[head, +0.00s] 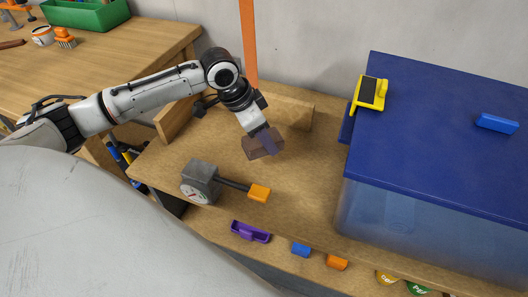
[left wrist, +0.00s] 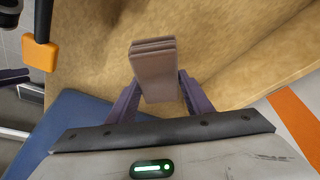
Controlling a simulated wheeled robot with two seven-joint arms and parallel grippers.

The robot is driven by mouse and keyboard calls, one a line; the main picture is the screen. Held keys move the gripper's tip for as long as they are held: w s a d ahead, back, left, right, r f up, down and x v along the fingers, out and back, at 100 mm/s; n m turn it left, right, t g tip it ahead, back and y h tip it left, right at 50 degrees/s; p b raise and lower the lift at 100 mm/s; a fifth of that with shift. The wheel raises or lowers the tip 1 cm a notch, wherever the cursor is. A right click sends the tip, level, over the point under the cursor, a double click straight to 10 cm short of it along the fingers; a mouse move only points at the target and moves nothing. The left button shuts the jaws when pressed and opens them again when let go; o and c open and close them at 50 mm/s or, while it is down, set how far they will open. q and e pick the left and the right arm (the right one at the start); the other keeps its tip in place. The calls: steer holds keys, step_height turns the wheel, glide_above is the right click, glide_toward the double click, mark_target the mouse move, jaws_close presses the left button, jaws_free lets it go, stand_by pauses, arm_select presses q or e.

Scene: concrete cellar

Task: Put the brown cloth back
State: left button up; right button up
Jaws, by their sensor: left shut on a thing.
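The brown cloth (head: 259,146) is a small folded block in the head view, over the wooden bench top. My left gripper (head: 263,138) comes down onto it from above and is shut on it. In the left wrist view the folded cloth (left wrist: 155,68) shows its layered edge between the two purple fingers of the gripper (left wrist: 156,98). I cannot tell whether the cloth touches the bench top. My right gripper is not in view.
A grey gauge box (head: 201,180) with an orange-ended lever (head: 259,193) stands just in front of the cloth. A large blue-lidded bin (head: 420,130) fills the right, with a yellow tool (head: 370,93) on its lid. A wooden block (head: 290,108) and an orange post (head: 249,45) stand behind.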

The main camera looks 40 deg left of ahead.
mark_target(265, 162)
arm_select(q)
steer(key=shift+f+b, duration=0.3)
steer(key=shift+f, duration=2.6)
steer(key=shift+f, duration=0.15)
steer(key=o, duration=0.9)
steer(key=shift+o, duration=0.2)
steer(key=p+v, duration=0.1)
steer(key=v, duration=1.1)
steer(key=shift+w, duration=0.1)
